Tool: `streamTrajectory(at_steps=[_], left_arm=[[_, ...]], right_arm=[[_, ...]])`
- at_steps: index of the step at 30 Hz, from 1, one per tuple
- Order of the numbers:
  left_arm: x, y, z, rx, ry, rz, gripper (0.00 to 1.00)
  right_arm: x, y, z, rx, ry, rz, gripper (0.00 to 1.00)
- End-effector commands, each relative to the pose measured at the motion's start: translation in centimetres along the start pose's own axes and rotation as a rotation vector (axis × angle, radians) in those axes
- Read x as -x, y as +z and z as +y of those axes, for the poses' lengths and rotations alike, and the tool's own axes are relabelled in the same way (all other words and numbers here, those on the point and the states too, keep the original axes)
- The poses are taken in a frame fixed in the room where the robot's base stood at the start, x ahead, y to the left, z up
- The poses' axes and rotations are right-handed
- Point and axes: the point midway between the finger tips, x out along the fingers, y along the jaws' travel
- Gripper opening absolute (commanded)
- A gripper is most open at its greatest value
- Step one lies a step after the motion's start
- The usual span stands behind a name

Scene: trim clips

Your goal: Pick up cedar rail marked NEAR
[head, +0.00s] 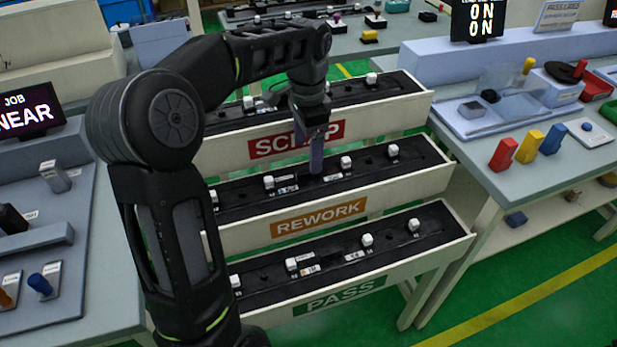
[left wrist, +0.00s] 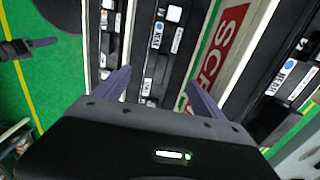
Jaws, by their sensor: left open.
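My left gripper (head: 316,165) points down over the middle REWORK tray (head: 318,222). Its two purple fingers are apart in the left wrist view (left wrist: 158,95), with nothing held between them. A dark strip with a white label (left wrist: 154,42) lies in a tray ahead of and between the fingers; the label seems to read NEAR, but it is blurred. Another labelled piece (left wrist: 284,75) with a blue dot lies in the tray at the right. I cannot tell which piece is cedar. A dark gripper (left wrist: 18,48) with one purple finger, apparently my right, shows at the left edge.
The SCRAP tray (head: 400,98) stands behind and the PASS tray (head: 440,245) in front, stepped, with white blocks along them. A screen (head: 25,112) reads JOB NEAR. A right table (head: 480,180) holds coloured blocks. My left arm hides the trays' left ends.

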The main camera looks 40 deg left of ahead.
Motion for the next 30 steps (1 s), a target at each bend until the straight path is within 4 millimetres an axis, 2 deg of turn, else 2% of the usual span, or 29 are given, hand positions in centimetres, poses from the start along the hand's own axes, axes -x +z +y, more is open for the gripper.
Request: streamTrajectory(at_steps=[3,10,21,30], left_arm=[[-0.3,0.0,0.0,0.000,0.001,-0.001,0.80],[-2.5,0.0,0.0,0.000,0.001,-0.001,0.80],[-3.0,0.0,0.0,0.000,0.002,-0.001,0.80],[-7.0,-0.1,-0.1,0.001,0.003,-0.003,0.80]], right_arm=[[0.0,0.0,0.0,0.000,0.000,0.000,0.36],[0.0,0.0,0.0,0.000,0.000,0.000,0.36],[0.0,0.0,0.0,0.000,0.000,0.000,0.36],[0.4,0.0,-0.1,0.000,0.000,0.000,0.36]])
